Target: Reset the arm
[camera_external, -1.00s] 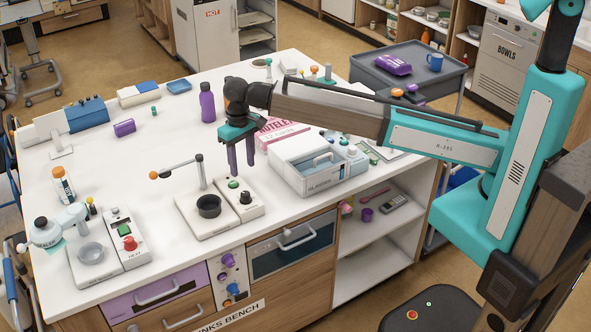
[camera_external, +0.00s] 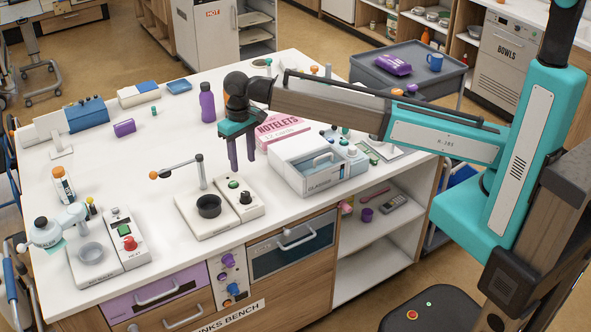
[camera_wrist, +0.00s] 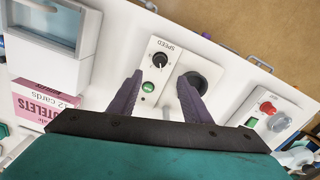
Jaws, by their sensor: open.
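My gripper (camera_external: 241,156) hangs from the teal and brown arm over the white bench (camera_external: 110,165), fingers pointing down. Its two purple fingers are apart with nothing held between them. In the wrist view, the gripper (camera_wrist: 160,85) shows both fingers spread above a white device with a green button, a dark knob and the label SPEED (camera_wrist: 151,62).
A white lidded case (camera_external: 318,164) is right of that. A purple bottle (camera_external: 207,102) stands behind the gripper. The bench's middle left is mostly clear.

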